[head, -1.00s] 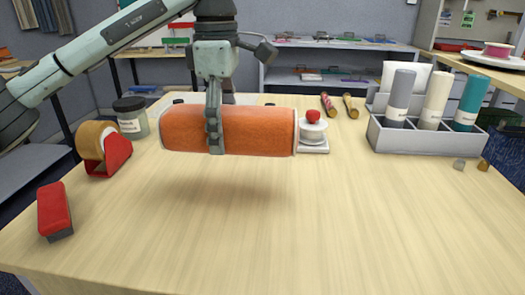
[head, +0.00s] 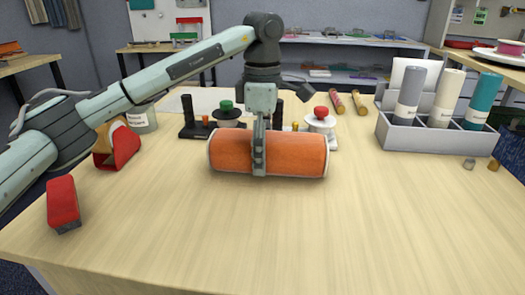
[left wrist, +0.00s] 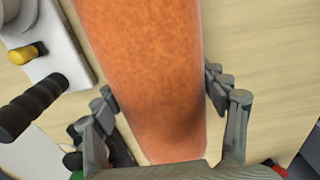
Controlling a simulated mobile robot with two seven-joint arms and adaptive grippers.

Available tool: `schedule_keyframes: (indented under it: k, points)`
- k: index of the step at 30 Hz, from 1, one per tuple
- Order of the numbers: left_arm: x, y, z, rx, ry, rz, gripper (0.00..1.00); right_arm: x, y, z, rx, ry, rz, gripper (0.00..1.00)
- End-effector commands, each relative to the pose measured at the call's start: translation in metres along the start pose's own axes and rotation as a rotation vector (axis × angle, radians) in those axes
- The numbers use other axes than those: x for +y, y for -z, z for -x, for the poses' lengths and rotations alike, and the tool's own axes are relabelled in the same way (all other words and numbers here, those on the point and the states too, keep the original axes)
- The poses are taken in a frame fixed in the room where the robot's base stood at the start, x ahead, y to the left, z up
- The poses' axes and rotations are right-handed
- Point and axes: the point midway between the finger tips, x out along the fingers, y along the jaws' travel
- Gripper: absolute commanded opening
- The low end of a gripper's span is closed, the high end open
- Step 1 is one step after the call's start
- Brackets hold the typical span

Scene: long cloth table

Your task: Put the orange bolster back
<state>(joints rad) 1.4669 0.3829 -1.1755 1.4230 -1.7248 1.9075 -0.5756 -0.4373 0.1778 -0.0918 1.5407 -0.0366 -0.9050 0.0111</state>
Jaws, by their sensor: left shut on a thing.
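The orange bolster (head: 295,153) is a fat cylinder with pale end rims, lying crosswise in the head view over the middle of the table. My left gripper (head: 259,160) is shut around its middle from above. In the left wrist view the bolster (left wrist: 150,60) runs between the two fingers of the gripper (left wrist: 165,100). I cannot tell for certain whether its underside touches the table. My right gripper is not in view.
Behind the bolster stand a device with a green knob (head: 227,108) and one with a red knob (head: 321,118). A grey divided holder (head: 440,138) with three rolls stands at right. A red stapler (head: 63,205) and tape dispenser (head: 118,150) are at left. The front table is clear.

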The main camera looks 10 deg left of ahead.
Motion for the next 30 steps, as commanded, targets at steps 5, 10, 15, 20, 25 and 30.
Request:
schedule_keyframes:
  k: [5, 10, 15, 20, 25, 30]
  points:
    - [0.000, 0.000, -0.002, 0.000, 0.000, 0.000, 0.32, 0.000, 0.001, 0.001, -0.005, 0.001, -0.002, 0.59]
    - [0.000, 0.000, -0.002, 0.000, 0.000, 0.000, 0.85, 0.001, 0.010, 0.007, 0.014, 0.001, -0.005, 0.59]
    - [0.000, 0.000, -0.002, 0.000, 0.000, 0.000, 0.94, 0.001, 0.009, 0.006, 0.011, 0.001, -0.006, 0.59]
    - [0.000, 0.000, -0.002, 0.000, 0.000, 0.000, 0.94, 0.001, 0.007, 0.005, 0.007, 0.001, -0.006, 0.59]
    - [0.000, 0.000, 0.001, -0.001, 0.000, 0.000, 0.94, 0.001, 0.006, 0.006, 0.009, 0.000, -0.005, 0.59]
    - [0.000, -0.001, 0.030, -0.001, -0.005, -0.001, 0.94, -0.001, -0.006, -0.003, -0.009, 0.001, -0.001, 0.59]
